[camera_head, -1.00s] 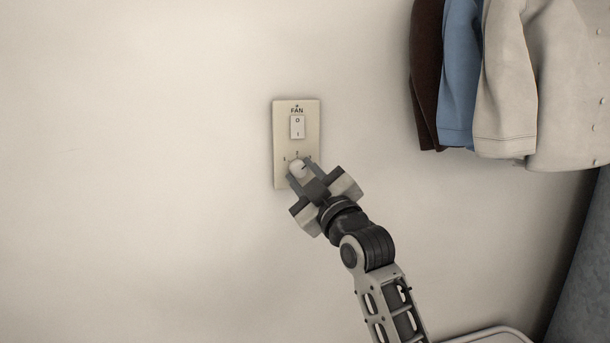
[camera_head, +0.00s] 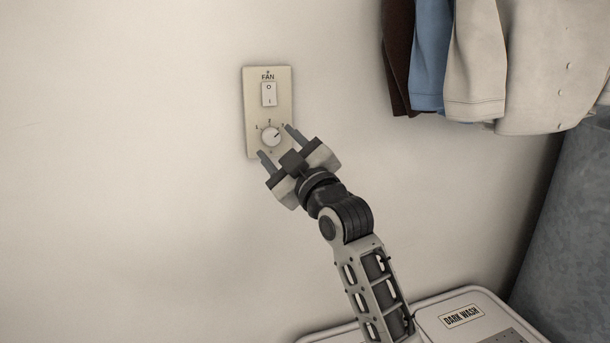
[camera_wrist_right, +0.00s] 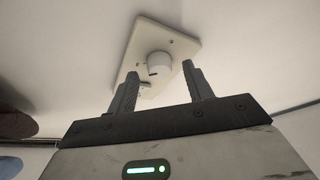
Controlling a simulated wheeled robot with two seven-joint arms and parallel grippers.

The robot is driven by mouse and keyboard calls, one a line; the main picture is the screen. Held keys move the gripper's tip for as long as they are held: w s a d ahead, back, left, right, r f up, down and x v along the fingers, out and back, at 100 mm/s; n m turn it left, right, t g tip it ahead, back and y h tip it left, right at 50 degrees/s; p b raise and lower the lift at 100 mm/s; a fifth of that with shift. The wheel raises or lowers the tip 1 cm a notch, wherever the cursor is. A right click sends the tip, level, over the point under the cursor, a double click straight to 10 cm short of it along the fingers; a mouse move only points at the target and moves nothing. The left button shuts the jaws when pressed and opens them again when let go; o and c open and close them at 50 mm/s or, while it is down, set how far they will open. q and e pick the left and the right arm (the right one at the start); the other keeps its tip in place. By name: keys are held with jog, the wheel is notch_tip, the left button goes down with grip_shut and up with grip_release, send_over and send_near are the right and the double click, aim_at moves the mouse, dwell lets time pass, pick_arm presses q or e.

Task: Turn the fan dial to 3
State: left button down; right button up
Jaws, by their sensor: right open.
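The fan plate (camera_head: 251,103) is a cream panel on the wall, marked FAN, with a rocker switch (camera_head: 269,94) above a round white dial (camera_head: 270,138). In the right wrist view the dial (camera_wrist_right: 158,62) shows between and beyond the fingers. My right gripper (camera_head: 275,141) is open and empty, its fingers spread on either side of the dial and apart from it. My left gripper is out of view.
Brown, blue and cream garments (camera_head: 474,60) hang at the upper right. A white lid labelled DARK WASH (camera_head: 430,322) is at the lower right, below my right arm. A blue-grey cloth-like surface (camera_head: 570,210) is at the right edge. The wall left of the plate is bare.

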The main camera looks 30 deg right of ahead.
pick_arm(q)
jog(key=b, duration=0.2)
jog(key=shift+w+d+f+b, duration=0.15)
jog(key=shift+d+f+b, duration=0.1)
jog(key=shift+b, duration=0.05)
pick_arm(e)
jog(key=v, duration=1.4)
jog(key=shift+s, duration=0.3)
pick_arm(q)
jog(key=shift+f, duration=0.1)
pick_arm(e)
jog(key=shift+f, duration=0.1)
